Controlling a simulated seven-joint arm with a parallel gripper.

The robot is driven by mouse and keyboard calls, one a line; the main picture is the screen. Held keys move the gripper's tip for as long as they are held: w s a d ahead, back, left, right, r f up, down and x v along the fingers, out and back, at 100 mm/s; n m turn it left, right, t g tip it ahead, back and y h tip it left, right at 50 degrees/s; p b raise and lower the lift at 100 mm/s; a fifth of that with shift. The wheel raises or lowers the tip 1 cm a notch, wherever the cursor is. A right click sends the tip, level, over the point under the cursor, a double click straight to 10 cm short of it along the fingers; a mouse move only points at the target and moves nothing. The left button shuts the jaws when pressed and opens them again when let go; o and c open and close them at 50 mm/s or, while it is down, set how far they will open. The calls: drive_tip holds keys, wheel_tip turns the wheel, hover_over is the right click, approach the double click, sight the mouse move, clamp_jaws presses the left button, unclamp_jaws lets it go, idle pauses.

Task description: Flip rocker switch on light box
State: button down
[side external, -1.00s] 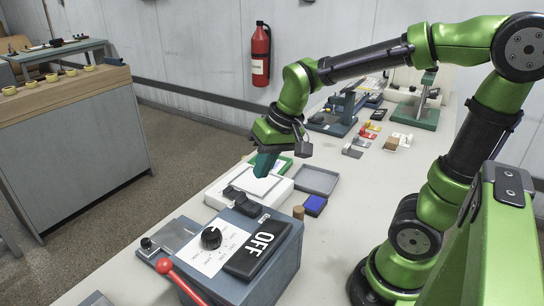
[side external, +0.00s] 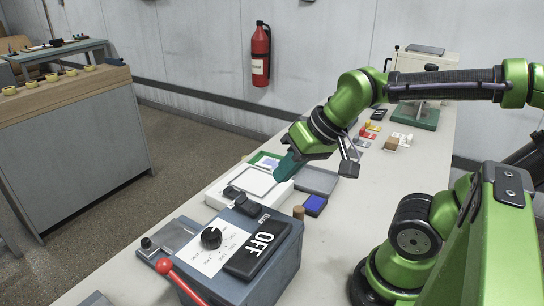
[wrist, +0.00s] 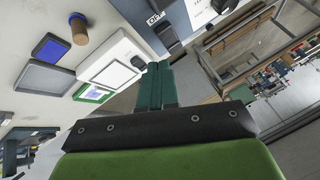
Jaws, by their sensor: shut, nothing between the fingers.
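The light box (side external: 220,198) is a low white box with a pale square panel, lying on the bench behind a blue-grey box. It also shows in the wrist view (wrist: 99,72). A small black rocker switch (side external: 232,192) sits on its near left end; in the wrist view the switch (wrist: 138,62) is just left of my fingertips. My gripper (side external: 279,177) has teal fingers pressed together, empty, above the light box's right edge in the side view. In the wrist view the gripper (wrist: 157,66) points toward the gap beside the blue-grey box. Contact cannot be told.
A grey tray (side external: 318,180), a blue pad (side external: 315,204) and a cork-coloured cylinder (side external: 298,212) lie to the right.

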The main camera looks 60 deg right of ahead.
drive_tip(key=w+d+m+g, duration=0.3)
drive_tip(key=w, duration=0.8)
drive_tip(key=m+g+h, duration=0.2)
drive_tip(key=m+g, duration=0.2)
drive_tip(key=m, duration=0.7)
hover_over(227, 188)
wheel_tip(227, 188, down, 2)
drive_tip(key=shift+d+f, duration=0.1)
wheel_tip(227, 188, down, 13)
drive_tip(key=shift+f, duration=0.5)
